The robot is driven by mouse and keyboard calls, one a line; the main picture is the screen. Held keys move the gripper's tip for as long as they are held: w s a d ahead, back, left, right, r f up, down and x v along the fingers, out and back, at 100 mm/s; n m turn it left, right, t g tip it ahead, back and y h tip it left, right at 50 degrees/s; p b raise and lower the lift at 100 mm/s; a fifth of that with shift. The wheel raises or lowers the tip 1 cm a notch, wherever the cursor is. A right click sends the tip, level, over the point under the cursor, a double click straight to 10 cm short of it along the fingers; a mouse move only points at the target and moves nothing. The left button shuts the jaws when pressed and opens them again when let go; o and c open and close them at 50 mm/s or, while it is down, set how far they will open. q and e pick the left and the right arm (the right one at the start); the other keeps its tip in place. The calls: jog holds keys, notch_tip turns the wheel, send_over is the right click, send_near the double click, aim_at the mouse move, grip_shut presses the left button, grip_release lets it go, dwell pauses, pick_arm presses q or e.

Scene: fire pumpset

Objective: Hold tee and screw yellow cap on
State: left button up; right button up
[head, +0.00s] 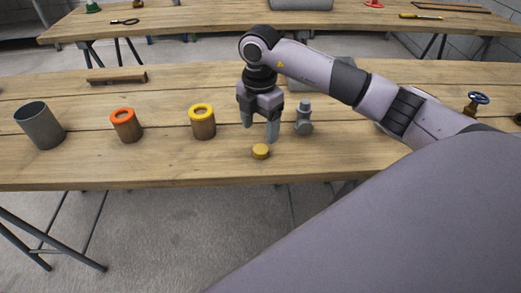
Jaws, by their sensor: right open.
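The yellow cap (261,151) lies on the wooden table near its front edge. The grey tee (304,118) stands upright on the table to the right of the cap. My right gripper (260,134) is open with its fingers pointing down, above and a little behind the cap and left of the tee. It looks empty and apart from both. My left gripper is not in the picture.
On the table (170,170) stand a yellow-rimmed pot (202,125), an orange-rimmed pot (126,128) and a grey cylinder (40,128). A brown block (117,78) lies behind them. A blue-wheeled valve (475,104) is at the right. The front left strip is clear.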

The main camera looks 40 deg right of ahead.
aim_at(261, 149)
jog(key=shift+f, duration=0.6)
jog(key=shift+s+f+p, duration=0.15)
jog(key=shift+f+p, duration=0.05)
jog(key=shift+f, duration=1.1)
jog(key=shift+s+f+p, duration=0.1)
jog(key=shift+f+p, duration=0.05)
jog(key=shift+f, duration=1.15)
jog(key=shift+c, duration=0.3)
jog(key=c, duration=1.1)
